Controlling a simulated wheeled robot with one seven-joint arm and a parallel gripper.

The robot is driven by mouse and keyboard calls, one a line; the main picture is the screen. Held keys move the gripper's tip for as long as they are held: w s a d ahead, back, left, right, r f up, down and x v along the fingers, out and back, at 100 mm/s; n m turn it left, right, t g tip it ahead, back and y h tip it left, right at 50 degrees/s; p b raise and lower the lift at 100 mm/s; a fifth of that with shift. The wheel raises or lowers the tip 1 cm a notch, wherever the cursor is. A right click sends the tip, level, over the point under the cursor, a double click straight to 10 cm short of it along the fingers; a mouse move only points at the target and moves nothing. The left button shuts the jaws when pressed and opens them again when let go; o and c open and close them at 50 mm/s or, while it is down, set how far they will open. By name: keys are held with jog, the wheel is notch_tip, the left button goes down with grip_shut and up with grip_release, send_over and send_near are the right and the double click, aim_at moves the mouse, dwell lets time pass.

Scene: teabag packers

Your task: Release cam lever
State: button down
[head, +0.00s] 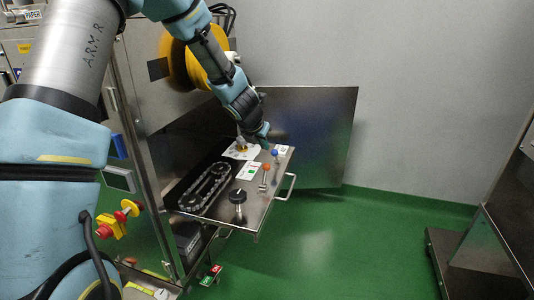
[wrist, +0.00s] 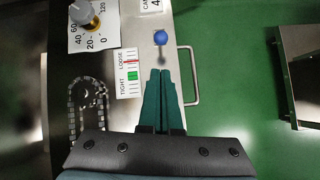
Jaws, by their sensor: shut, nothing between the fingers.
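My gripper (wrist: 160,74) is shut and empty, its two teal fingers side by side over the steel panel. In the wrist view a lever with a blue ball (wrist: 160,38) lies just ahead of the fingertips, its short stem pointing back towards them. A white card at the top edge, partly cut off, begins with "CA" (wrist: 150,5). In the head view the blue ball (head: 275,152) sits near the panel's far right corner, just below my gripper (head: 264,138). An orange-balled lever (head: 266,167) stands nearer; my fingers hide it in the wrist view. I cannot tell whether the fingertips touch the blue-balled lever.
A chain (head: 205,187) and black knob (head: 238,197) are on the panel (head: 255,218). A handle (head: 288,187) sticks out at its right edge.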

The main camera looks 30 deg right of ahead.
aim_at(275, 156)
jog(key=x, duration=0.9)
jog(key=shift+d+f+b, duration=0.1)
jog(key=shift+f+b, duration=0.2)
jog(key=shift+b, duration=0.1)
jog(key=shift+r+p, duration=0.2)
jog(key=shift+p, duration=0.3)
jog(key=shift+d+r+g+p, duration=0.1)
jog(key=shift+r+g+p, duration=0.2)
jog(key=shift+p, duration=0.75)
jog(key=shift+w+y+p, duration=0.1)
jog(key=shift+y+p, duration=0.2)
jog(key=shift+p, duration=0.25)
jog(key=shift+f, duration=0.2)
jog(key=shift+r+p, duration=0.1)
jog(key=shift+p, duration=0.45)
jog(key=shift+w+d+r+g+y+p, duration=0.2)
jog(key=shift+g+y+p, duration=0.55)
jog(key=shift+p, duration=3.15)
